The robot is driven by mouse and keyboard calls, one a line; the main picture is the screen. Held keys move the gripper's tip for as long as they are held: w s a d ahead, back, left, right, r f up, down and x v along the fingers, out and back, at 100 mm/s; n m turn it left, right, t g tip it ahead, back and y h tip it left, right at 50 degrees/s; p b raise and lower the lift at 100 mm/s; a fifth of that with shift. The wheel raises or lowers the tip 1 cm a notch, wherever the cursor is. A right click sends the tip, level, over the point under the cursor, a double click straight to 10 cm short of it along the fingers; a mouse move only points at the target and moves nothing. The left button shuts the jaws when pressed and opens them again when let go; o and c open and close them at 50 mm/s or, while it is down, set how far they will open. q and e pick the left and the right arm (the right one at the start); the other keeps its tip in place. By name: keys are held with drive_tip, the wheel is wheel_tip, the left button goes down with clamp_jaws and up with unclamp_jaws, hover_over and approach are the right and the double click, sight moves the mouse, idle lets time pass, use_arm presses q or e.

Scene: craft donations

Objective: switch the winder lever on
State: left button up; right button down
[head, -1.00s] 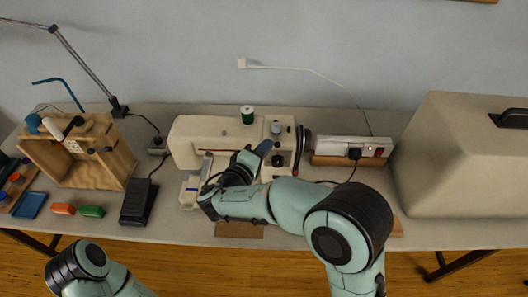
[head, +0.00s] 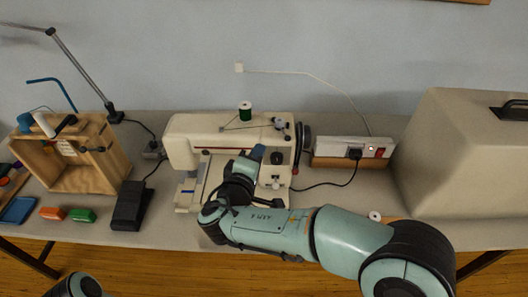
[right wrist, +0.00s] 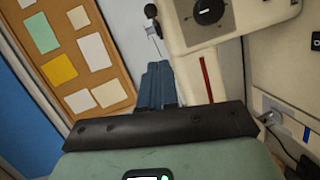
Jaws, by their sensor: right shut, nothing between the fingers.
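The cream sewing machine (head: 205,128) stands on the table. A small winder assembly (head: 281,123) sits on its top right; its lever is too small to make out in the head view. In the right wrist view, a black-knobbed metal stem (right wrist: 151,12), which looks like the winder lever, stands by the machine's edge near the black dial (right wrist: 208,10). My right gripper (head: 257,152) is in front of the machine, below and left of the winder. Its blue fingers (right wrist: 155,84) are shut and empty, apart from the stem. My left gripper is out of view.
A green thread spool (head: 245,111) stands on the machine. A power strip (head: 340,147) and a large beige case (head: 450,150) are to the right. A black pedal (head: 131,205) and a wooden box (head: 75,165) are to the left.

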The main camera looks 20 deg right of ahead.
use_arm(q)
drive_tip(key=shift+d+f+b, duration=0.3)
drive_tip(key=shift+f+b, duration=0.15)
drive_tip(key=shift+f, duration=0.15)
use_arm(e)
drive_tip(key=d+v, duration=0.1)
drive_tip(key=v, duration=0.7)
drive_tip(key=shift+s, duration=0.3)
